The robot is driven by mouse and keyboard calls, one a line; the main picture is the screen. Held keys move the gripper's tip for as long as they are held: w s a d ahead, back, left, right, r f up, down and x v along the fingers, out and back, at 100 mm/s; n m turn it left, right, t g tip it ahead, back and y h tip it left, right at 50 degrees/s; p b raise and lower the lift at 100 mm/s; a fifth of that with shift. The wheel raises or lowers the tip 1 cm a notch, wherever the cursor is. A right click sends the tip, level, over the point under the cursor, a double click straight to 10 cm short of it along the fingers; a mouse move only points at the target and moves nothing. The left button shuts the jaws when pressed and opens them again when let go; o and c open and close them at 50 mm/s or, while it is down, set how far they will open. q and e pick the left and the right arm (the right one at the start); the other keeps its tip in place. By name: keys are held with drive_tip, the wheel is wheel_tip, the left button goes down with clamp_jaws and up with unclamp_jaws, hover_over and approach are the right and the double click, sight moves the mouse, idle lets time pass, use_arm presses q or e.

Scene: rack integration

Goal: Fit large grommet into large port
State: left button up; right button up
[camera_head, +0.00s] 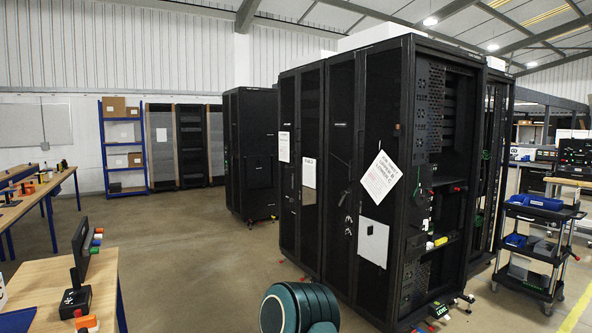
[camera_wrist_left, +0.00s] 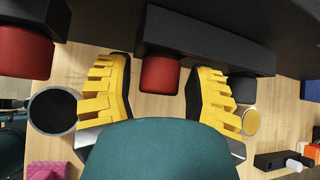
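In the left wrist view my left gripper (camera_wrist_left: 158,66) has its two yellow ribbed fingers spread wide. A red round-sided piece (camera_wrist_left: 160,74) under a black bar (camera_wrist_left: 205,40) shows between them; I cannot tell whether it is the large grommet. A second, dark red piece (camera_wrist_left: 22,52) is at the upper left, and a dark piece (camera_wrist_left: 243,88) is beside the right finger. A grey-rimmed dark cylinder (camera_wrist_left: 53,110) is left of the left finger. I cannot make out the large port. Neither gripper shows in the head view.
A wooden table (camera_head: 38,283) at the lower left bears a black upright panel (camera_head: 80,248) with coloured pieces along its edge. Black rack cabinets (camera_head: 342,170) stand at centre right. A cart with blue bins (camera_head: 538,202) stands at the right. Open floor lies between table and racks.

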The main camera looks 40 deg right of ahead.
use_arm(q)
clamp_jaws()
drive_tip(key=shift+o, duration=2)
unclamp_jaws()
